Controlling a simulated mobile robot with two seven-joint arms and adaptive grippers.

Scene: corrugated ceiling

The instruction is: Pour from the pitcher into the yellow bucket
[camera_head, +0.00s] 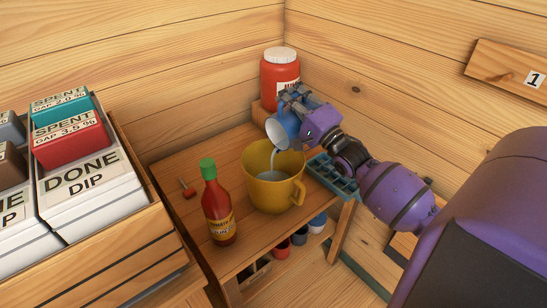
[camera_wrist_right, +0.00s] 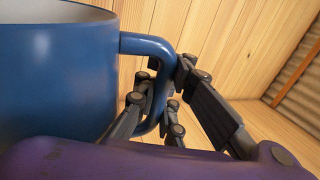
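The pitcher (camera_head: 284,128) is blue with a white inside and is tilted left, its mouth over the yellow bucket (camera_head: 262,190). A pale stream runs from its mouth into the bucket, where greyish liquid shows. The bucket stands upright on the wooden table and has a handle at its right. My right gripper (camera_head: 297,101) is shut on the pitcher's handle, at the pitcher's upper right. In the right wrist view the pitcher (camera_wrist_right: 55,75) fills the left side, and the gripper's fingers (camera_wrist_right: 155,95) close around its handle. My left gripper is in neither view.
A red sauce bottle with a green cap (camera_head: 217,208) stands left of the bucket. A red jar with a white lid (camera_head: 279,79) is at the back corner. A teal tray (camera_head: 333,180) lies right of the bucket. White bins with labelled boxes (camera_head: 88,190) fill the left. Small pots sit below the tabletop.

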